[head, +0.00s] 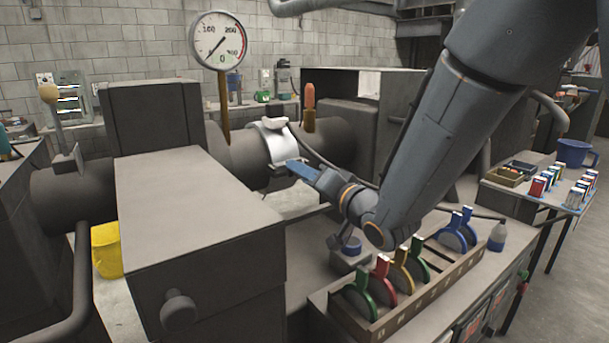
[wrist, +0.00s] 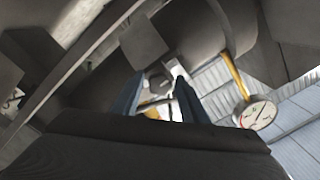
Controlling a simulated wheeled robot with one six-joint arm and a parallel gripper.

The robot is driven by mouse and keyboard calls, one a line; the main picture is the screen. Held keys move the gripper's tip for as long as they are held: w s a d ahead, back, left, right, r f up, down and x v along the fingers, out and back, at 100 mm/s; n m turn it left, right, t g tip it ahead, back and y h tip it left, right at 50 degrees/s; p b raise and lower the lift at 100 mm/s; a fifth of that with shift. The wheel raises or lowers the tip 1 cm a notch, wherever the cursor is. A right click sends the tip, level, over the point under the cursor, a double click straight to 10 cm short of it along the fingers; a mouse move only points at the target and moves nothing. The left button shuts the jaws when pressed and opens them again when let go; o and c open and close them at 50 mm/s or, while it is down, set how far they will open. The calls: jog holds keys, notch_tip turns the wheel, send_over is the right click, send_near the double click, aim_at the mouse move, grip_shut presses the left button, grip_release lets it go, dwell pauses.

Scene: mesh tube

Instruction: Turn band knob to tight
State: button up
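A shiny white-silver band (head: 279,143) wraps around the dark tube (head: 245,152) in the middle of the head view. A small pale piece sticks up at its top. My gripper (head: 284,168) reaches in from the right, its blue fingers at the lower front edge of the band. In the wrist view my gripper (wrist: 157,98) shows two blue fingers standing apart. A small grey and pale shape lies beyond or between them; I cannot tell whether it is the band knob or whether the fingers touch it. The knob is not clearly visible in the head view.
A round pressure gauge (head: 218,41) stands on the tube behind; it also shows in the wrist view (wrist: 257,113). A large dark box (head: 196,215) fills the left front. A rack of coloured discs (head: 410,272) stands below my arm. A yellow bucket (head: 107,251) is at left.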

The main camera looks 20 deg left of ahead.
jog(key=shift+o, duration=0.3)
jog(key=b+v, duration=0.1)
jog(key=v, duration=0.6)
jog(key=shift+s+d, duration=0.25)
jog(key=shift+d, duration=0.05)
jog(key=shift+r, duration=0.1)
